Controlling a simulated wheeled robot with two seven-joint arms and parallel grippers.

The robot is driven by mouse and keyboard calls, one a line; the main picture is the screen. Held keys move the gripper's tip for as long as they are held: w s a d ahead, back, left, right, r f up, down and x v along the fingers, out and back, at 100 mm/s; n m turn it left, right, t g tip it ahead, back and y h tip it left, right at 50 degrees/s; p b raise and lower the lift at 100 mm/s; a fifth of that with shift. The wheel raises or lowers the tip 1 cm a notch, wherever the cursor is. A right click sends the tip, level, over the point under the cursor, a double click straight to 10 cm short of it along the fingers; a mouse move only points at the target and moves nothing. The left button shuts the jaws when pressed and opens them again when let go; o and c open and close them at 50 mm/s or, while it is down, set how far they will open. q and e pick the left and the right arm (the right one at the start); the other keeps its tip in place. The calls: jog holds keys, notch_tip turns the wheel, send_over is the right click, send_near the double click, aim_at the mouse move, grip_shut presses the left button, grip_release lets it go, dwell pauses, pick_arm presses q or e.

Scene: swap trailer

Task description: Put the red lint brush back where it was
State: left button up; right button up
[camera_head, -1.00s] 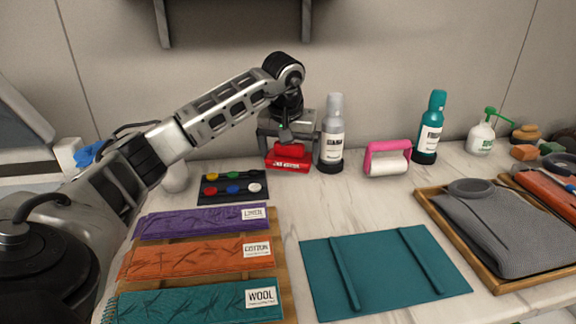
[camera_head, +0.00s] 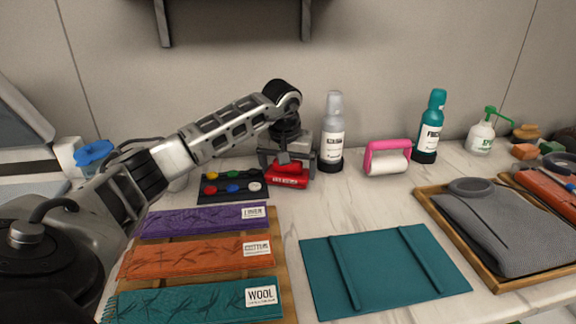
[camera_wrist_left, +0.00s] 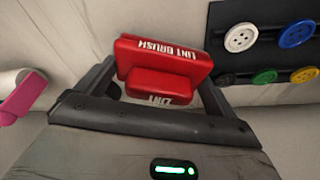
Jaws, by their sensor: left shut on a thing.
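The red lint brush (camera_head: 289,180) is a small red block with white lettering, at the back of the table in the head view. My left gripper (camera_head: 287,162) is above it and shut on it. In the left wrist view the lint brush (camera_wrist_left: 160,68) sits between the two dark fingers of my gripper (camera_wrist_left: 157,85), its lettering upside down. I cannot tell whether its underside touches the table. My right gripper is not in view.
A grey-white spray bottle (camera_head: 332,140) stands close to the right of the gripper. A dark button tray (camera_head: 214,195) lies close to its left. A pink lint roller (camera_head: 387,158) and teal bottle (camera_head: 429,130) stand further right. A teal mat (camera_head: 385,270) lies in front.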

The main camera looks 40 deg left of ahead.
pick_arm(q)
jog(key=shift+f, duration=0.2)
jog(key=o, duration=0.6)
jog(key=shift+s+d+f, duration=0.1)
jog(key=v, duration=1.3)
jog(key=shift+w+r+p, duration=0.25)
jog(key=shift+p, duration=0.2)
